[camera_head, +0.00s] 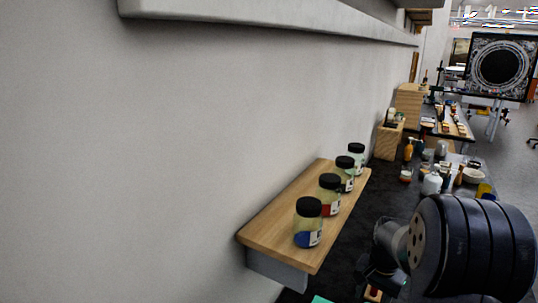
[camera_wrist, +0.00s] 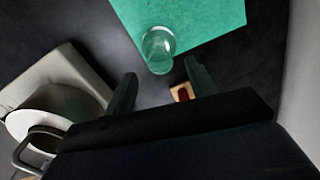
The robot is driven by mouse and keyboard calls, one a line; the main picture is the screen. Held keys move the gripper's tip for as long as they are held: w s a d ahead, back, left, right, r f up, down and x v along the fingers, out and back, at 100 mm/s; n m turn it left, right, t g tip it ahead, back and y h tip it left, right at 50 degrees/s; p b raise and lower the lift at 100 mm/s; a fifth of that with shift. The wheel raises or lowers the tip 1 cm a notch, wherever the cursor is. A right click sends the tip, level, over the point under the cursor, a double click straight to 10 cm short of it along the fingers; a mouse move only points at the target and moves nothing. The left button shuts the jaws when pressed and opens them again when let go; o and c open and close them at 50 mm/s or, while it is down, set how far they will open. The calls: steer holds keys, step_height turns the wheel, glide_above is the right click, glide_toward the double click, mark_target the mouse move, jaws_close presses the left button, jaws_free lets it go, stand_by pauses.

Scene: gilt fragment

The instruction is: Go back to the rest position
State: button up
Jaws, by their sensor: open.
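My gripper (camera_wrist: 160,70) is open in the wrist view, its two dark fingers spread apart with nothing held between them. My dark arm fills the lower right of the head view and hides part of the counter, and my gripper is hard to make out there. A clear glass (camera_wrist: 158,48) shows beyond the fingertips, at the edge of a green mat (camera_wrist: 210,18). A small wooden piece with a dark red top (camera_wrist: 182,92) is near the right finger.
A wooden wall shelf (camera_head: 270,217) holds several black-lidded jars, the nearest blue at its base (camera_head: 308,224). Bottles and bowls (camera_head: 432,183) crowd the counter further back. A metal pot (camera_wrist: 60,108) stands by a grey slab (camera_wrist: 72,62) at the wrist view's left.

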step_height(320, 180, down, 7)
steer(key=shift+a+r+p, duration=0.1)
steer(key=shift+r+p, duration=0.1)
steer(key=shift+p, duration=0.2)
step_height(320, 180, up, 2)
steer(key=shift+w+r, duration=0.1)
steer(key=shift+r, duration=0.7)
